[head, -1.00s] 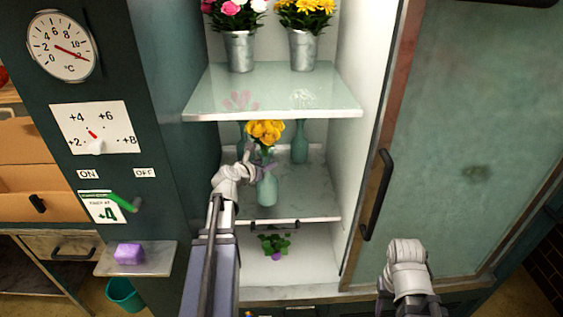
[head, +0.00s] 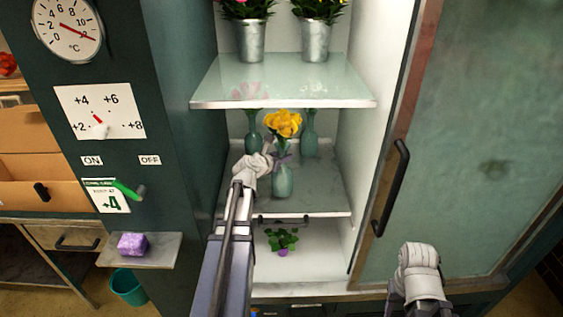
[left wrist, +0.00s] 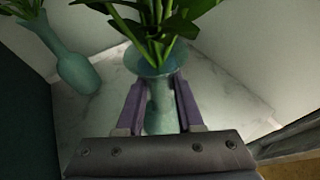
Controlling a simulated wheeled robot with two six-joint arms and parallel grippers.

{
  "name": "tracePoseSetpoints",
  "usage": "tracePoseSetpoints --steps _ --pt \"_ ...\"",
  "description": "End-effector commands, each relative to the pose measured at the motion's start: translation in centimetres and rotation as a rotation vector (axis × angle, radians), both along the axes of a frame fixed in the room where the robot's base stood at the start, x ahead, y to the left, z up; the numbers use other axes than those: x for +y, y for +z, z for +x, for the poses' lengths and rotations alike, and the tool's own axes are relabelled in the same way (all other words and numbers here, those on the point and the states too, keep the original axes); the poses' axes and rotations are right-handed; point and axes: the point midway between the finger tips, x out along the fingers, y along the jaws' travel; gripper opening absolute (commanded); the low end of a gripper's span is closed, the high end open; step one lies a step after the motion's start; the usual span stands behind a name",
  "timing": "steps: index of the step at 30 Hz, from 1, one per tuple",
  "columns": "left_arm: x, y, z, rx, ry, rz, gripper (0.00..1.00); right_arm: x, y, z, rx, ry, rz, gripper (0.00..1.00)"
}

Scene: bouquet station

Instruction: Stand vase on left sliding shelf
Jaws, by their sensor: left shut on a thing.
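A pale green vase (head: 283,183) with yellow flowers (head: 283,124) stands upright at the sliding shelf (head: 325,203), inside the open left part of the cabinet. My left gripper (head: 272,160) is shut on the vase's neck. In the left wrist view the purple-grey fingers (left wrist: 160,92) press on both sides of the vase (left wrist: 160,118), with green stems above. I cannot tell whether the vase's base touches the shelf. My right gripper (head: 418,258) is in front of the closed door; its fingertips are not clear.
Two similar vases (head: 253,128) (head: 310,130) stand behind on the shelf. A glass shelf (head: 285,82) with metal flower buckets is above. A small potted plant (head: 283,240) sits below. The door handle (head: 390,188) is right; a purple block (head: 132,244) lies on a side ledge.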

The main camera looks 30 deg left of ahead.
Motion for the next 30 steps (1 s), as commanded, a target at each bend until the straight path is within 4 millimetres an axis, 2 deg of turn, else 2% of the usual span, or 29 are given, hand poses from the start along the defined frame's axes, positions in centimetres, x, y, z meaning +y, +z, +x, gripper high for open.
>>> tracePoseSetpoints --steps 12,13,18,21,30 --pt "-0.01 -0.46 0.03 -0.002 0.002 -0.001 0.0 0.0 -0.5 0.0 0.0 0.0 0.0 0.5" --pt "-0.03 -0.35 0.02 0.0 0.0 -0.001 0.39 0.0 -0.36 0.0 0.0 0.0 0.0 0.5" --pt "-0.03 -0.33 0.02 0.0 0.0 -0.001 0.58 0.0 -0.33 0.0 0.0 0.0 0.0 0.5" --pt "-0.02 -0.33 0.01 0.0 0.0 -0.001 0.66 0.0 -0.33 0.0 0.0 0.0 0.0 0.5" --pt "-0.03 0.24 -0.05 0.0 0.0 -0.001 0.66 0.0 0.22 0.0 0.0 0.0 0.0 0.5"
